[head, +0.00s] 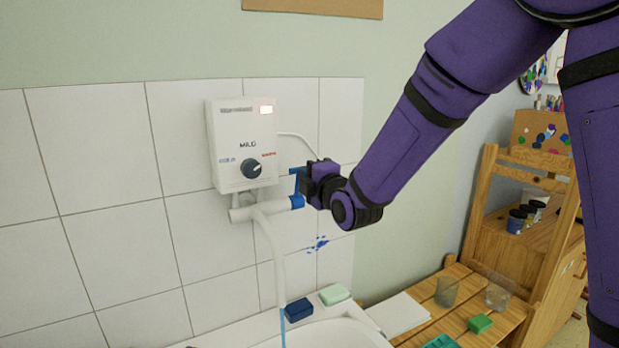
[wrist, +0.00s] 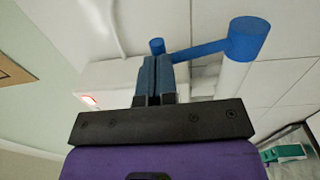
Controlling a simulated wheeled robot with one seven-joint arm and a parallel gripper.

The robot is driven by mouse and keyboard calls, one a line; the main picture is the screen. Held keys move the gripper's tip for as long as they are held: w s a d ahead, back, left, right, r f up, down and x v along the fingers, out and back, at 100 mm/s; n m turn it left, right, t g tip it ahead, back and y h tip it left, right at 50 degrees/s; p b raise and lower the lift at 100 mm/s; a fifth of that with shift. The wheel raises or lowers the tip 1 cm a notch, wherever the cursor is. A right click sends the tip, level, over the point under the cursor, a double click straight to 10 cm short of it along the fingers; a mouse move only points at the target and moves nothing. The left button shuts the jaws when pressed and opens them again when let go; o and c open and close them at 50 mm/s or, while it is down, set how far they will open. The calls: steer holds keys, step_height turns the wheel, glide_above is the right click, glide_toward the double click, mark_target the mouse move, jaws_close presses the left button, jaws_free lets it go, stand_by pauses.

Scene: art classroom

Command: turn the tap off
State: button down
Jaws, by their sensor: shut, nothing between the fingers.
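The tap is a white pipe (head: 262,209) under a white wall heater, with a spout bending down over the basin. Its blue handle (head: 297,202) sits at the pipe's right end, and a lever stands up from it, partly hidden by my gripper. The wrist view shows the round blue hub (wrist: 248,40) and the lever (wrist: 200,50) running left to a small knob by my fingertips. My gripper (head: 304,180) is shut and empty, right beside the lever; I cannot tell whether they touch. Thin blue water (head: 283,332) runs below the spout.
The heater (head: 240,145) has a dark dial and a lit red display. A blue block (head: 298,310) and a pale green block (head: 334,294) lie on the edge of the basin (head: 350,334). A wooden slatted table (head: 456,292) with glasses stands right.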

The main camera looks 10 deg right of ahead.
steer(key=shift+w+a+r+g+h, duration=0.15)
steer(key=shift+w+a+r+g, duration=0.2)
steer(key=shift+w, duration=0.25)
steer(key=shift+w+a+r+g+h, duration=0.15)
steer(key=shift+w+r+g, duration=0.1)
steer(key=shift+w+g, duration=0.25)
